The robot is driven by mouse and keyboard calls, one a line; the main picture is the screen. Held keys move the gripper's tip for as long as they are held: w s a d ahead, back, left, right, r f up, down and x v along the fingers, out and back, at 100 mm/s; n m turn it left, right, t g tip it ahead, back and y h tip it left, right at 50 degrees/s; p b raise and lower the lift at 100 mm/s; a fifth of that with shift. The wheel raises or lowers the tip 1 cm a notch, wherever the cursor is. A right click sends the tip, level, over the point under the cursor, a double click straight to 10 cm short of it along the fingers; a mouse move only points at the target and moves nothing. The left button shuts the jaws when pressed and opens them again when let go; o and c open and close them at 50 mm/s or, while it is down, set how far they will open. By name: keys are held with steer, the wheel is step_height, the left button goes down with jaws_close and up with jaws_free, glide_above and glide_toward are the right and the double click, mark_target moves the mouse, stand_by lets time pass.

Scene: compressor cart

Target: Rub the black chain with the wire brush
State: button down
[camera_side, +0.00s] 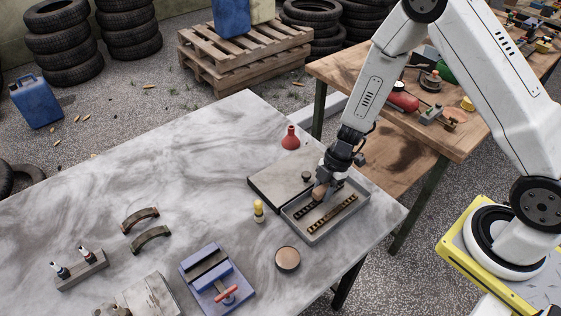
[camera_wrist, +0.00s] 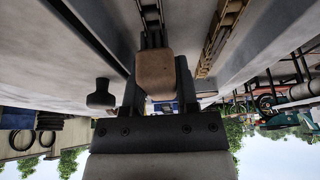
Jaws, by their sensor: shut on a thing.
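My gripper (camera_side: 324,188) is shut on the wire brush, whose brown wooden body (camera_wrist: 155,72) sits between the two fingers in the wrist view (camera_wrist: 158,85). The brush (camera_side: 319,192) is over the grey tray (camera_side: 342,224). The black chain (camera_side: 306,211) lies in the tray on its left side, and its far end runs under or behind the brush. In the wrist view the black chain (camera_wrist: 150,14) lines up with the brush. Whether the bristles touch it is hidden. A brown chain (camera_side: 334,214) lies to the right in the tray; it also shows in the wrist view (camera_wrist: 222,35).
A flat grey plate (camera_side: 278,180) with a dark knob (camera_side: 306,176) adjoins the tray. A yellow-topped bottle (camera_side: 258,211), a round dark tin (camera_side: 287,259), a blue vise (camera_side: 212,278) and a red flask (camera_side: 291,138) stand nearby.

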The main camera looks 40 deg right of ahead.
mark_target(306, 208)
steer(key=shift+a, duration=2.3)
steer(key=shift+d, duration=3.7)
steer(key=shift+d+r, duration=0.15)
steer(key=shift+r, duration=4)
